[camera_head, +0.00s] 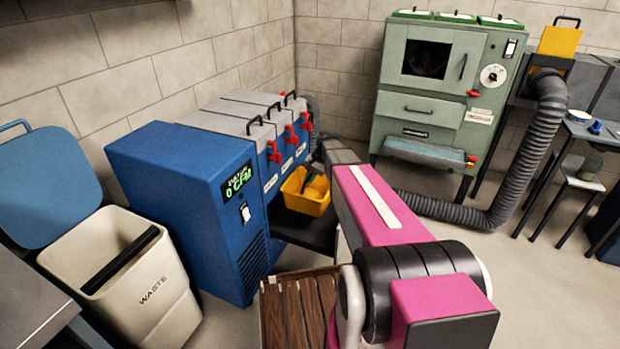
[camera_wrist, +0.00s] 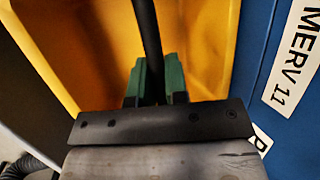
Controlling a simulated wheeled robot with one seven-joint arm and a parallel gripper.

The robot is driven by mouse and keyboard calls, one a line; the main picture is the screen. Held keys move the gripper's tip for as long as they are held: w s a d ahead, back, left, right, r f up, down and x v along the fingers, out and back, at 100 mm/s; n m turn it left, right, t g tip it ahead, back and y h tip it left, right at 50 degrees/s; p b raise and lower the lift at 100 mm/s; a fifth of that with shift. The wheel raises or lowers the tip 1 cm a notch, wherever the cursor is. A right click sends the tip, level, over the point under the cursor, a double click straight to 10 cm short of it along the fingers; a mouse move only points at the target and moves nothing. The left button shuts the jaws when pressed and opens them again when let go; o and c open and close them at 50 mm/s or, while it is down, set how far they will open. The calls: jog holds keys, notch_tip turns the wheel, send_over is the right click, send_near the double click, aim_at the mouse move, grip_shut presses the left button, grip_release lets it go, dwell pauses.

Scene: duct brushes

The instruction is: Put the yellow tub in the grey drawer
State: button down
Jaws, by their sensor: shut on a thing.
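The yellow tub (camera_head: 302,199) is in front of the blue cabinet's side with the red latches, above a dark flat surface (camera_head: 305,232). I cannot tell whether it rests on that surface. In the wrist view the tub (camera_wrist: 85,50) fills much of the picture, its inside facing the camera. My gripper (camera_wrist: 158,85), with green fingers, is shut on a black bar (camera_wrist: 146,35) that crosses the tub, seemingly its handle. In the head view my arm hides part of this area.
The blue cabinet (camera_head: 190,200) stands left of the tub, with grey lids and black handles on top. A cream waste bin (camera_head: 130,285) is at the left. A ribbed grey hose (camera_head: 535,150) runs along the floor at right. A wooden slatted surface (camera_head: 295,315) lies near me.

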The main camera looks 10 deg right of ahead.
jog(key=shift+f, duration=4.45)
jog(key=c, duration=1.1)
grip_release()
jog(key=shift+o, duration=0.2)
jog(key=s+a+r+v, duration=0.1)
jog(key=v, duration=1.4)
jog(key=shift+w+a, duration=0.3)
jog(key=shift+a, duration=0.05)
jog(key=shift+r, duration=0.1)
